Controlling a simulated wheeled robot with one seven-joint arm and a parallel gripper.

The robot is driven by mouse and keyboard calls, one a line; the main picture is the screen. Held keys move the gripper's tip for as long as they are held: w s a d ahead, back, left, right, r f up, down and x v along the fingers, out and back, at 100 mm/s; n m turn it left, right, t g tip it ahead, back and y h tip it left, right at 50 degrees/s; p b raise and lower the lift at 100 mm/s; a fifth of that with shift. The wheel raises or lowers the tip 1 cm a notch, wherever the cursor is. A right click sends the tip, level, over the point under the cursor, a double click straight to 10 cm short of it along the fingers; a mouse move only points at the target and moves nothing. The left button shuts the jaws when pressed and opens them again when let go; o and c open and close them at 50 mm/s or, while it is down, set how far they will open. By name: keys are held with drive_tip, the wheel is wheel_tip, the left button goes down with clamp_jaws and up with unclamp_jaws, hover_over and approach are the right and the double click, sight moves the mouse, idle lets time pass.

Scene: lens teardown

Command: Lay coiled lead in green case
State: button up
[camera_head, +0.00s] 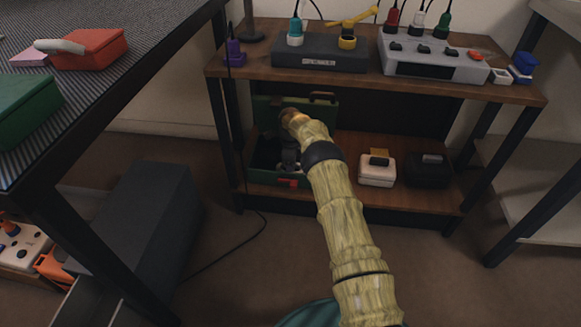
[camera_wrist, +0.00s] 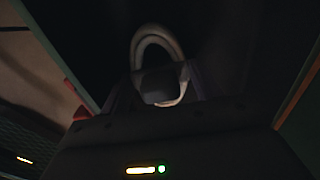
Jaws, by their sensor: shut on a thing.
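The green case (camera_head: 262,178) stands open on the lower shelf of the wooden unit. Its lid is raised at the back, and a red latch is on its front. My gripper (camera_head: 290,164) reaches down into the case opening, mostly hidden by my arm. In the wrist view, my gripper (camera_wrist: 160,88) is shut on the coiled lead (camera_wrist: 156,36), a pale grey loop that sticks out beyond the fingers. The case's green wall (camera_wrist: 301,92) shows at the right. The interior is very dark, so I cannot tell whether the lead touches the case floor.
A white box (camera_head: 377,174) and a black box (camera_head: 428,172) stand right of the case. The upper shelf (camera_head: 490,90) above holds power strips with plugs. A dark table (camera_head: 110,30) at left carries red and green boxes. A thin cable lies on the floor.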

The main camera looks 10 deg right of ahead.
drive_tip(key=shift+f, duration=0.15)
drive_tip(key=o, duration=0.9)
drive_tip(key=shift+c, duration=0.2)
wheel_tip(320, 180, up, 8)
drive_tip(key=p, duration=0.4)
drive_tip(key=shift+p, duration=0.35)
